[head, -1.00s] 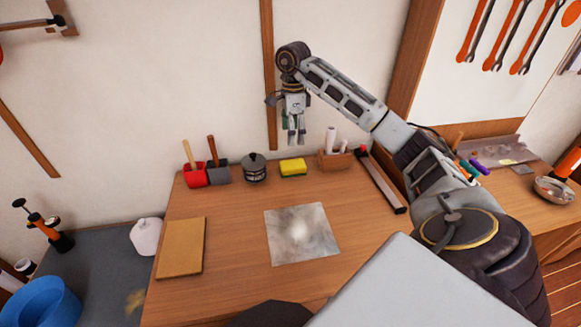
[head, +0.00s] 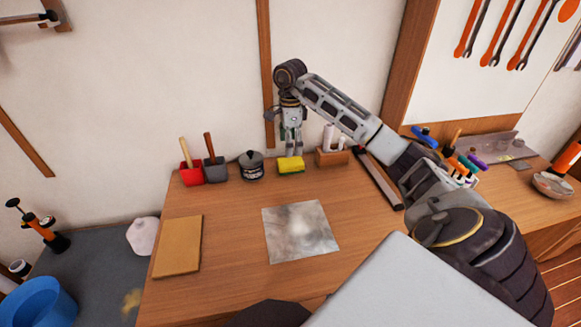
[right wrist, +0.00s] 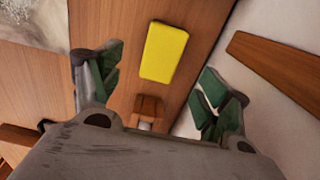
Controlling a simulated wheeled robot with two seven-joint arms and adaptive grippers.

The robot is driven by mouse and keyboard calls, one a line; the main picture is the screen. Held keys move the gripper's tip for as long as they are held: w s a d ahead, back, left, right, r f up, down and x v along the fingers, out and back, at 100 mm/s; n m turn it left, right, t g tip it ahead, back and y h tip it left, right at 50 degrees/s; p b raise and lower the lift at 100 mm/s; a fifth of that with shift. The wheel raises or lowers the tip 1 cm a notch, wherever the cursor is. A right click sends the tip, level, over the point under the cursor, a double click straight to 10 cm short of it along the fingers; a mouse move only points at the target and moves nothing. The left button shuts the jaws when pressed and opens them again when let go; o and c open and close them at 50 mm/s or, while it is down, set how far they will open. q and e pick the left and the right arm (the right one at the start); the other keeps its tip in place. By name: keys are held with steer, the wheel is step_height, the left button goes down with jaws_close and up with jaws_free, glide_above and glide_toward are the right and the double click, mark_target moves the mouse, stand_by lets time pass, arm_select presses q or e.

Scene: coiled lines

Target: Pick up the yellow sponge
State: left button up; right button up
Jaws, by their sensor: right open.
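The yellow sponge (head: 291,165) lies on the wooden table near its back edge, with a dark green underside showing in the head view. In the right wrist view the sponge (right wrist: 164,52) lies between and beyond the two fingers. My right gripper (head: 292,148) is just above the sponge, pointing down, its fingertips near the top of it. It is open and empty, its fingers (right wrist: 160,80) spread wide on either side in the right wrist view. Whether the fingertips touch the sponge cannot be told. My left gripper is not in view.
A dark lidded jar (head: 251,166) stands left of the sponge, and a wooden holder with white rolls (head: 332,156) stands close on its right. Red (head: 191,174) and grey (head: 215,170) containers stand further left. A grey sheet (head: 299,232) lies mid-table. The wall is close behind.

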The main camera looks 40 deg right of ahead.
mark_target(291, 161)
steer(key=shift+f, duration=1.6)
steer(key=shift+w+d+f, duration=0.1)
steer(key=shift+d+f, duration=0.05)
steer(key=shift+f, duration=2.4)
steer(key=shift+c, duration=0.3)
steer(key=c, duration=0.9)
